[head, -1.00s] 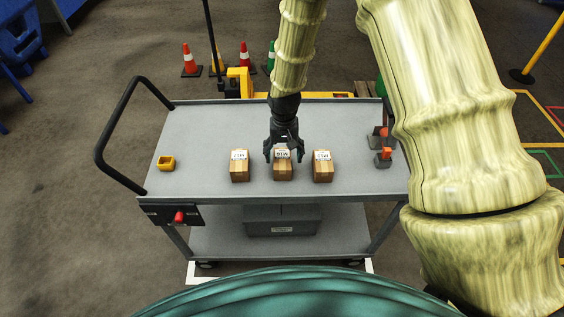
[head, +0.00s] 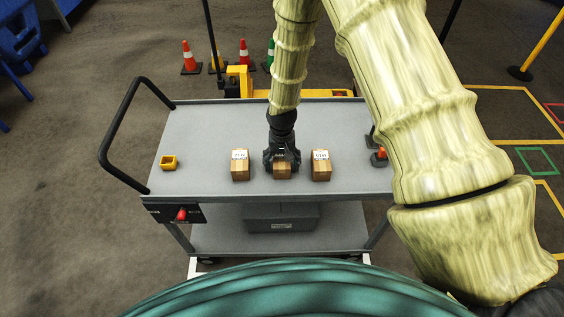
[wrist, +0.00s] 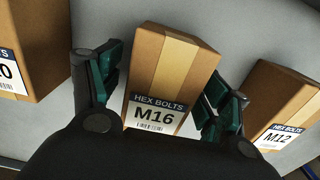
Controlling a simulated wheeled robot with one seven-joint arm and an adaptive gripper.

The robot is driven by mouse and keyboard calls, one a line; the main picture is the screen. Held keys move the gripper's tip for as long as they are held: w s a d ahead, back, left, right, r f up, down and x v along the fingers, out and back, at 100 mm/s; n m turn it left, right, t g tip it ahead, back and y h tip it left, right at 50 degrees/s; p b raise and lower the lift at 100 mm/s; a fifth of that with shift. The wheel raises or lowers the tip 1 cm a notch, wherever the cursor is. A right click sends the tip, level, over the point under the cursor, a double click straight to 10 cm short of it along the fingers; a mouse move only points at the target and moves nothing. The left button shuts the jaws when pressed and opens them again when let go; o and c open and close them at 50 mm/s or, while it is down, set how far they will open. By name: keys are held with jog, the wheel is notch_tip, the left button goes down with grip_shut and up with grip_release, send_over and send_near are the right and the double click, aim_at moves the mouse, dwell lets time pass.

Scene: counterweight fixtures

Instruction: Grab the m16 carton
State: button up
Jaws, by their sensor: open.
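The M16 carton (wrist: 172,70) is a brown box with a tan tape strip and a white "HEX BOLTS M16" label. It is the middle of three cartons on the grey cart top, and it shows in the head view (head: 282,173) partly hidden by my gripper. My gripper (head: 282,166) is open, lowered over this carton. In the wrist view the green-padded fingers (wrist: 160,85) stand on either side of the carton, with a gap visible at the right finger. I cannot tell whether the left finger touches it.
A carton whose label ends in 0 (wrist: 30,45) stands to the left, and the M12 carton (wrist: 280,105) to the right. An orange-and-grey item (head: 379,158) is at the right, partly behind my arm. The cart top (head: 215,130) is otherwise clear.

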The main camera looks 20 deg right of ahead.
jog(key=shift+c, duration=0.4)
jog(key=c, duration=1.4)
jog(key=shift+w+r, duration=0.1)
